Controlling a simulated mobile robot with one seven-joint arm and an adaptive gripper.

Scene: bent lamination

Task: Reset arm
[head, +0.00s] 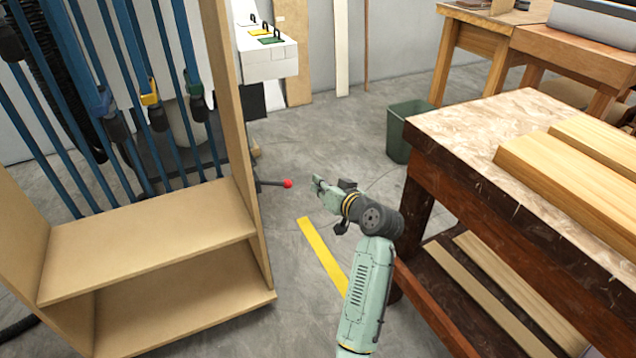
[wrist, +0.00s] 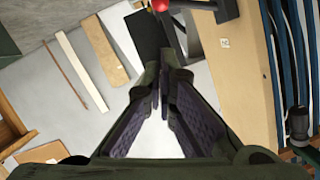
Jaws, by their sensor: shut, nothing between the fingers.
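My arm reaches out over the open floor in the head view, between the shelf unit and the workbench. My gripper (head: 319,184) is at its end, close to a red ball-ended lever (head: 288,183) in the picture, though I cannot tell the depth between them. In the wrist view my gripper (wrist: 161,95) shows its two fingers drawn together at the tips, with nothing held between them. The red knob (wrist: 160,5) shows at the top edge there.
A wooden shelf unit (head: 150,225) with blue clamps (head: 135,90) stands at left. A workbench (head: 470,125) bearing wooden boards (head: 575,180) is at right. A green bin (head: 400,130) stands behind it. Yellow tape (head: 322,252) marks the grey floor, which is clear around the arm.

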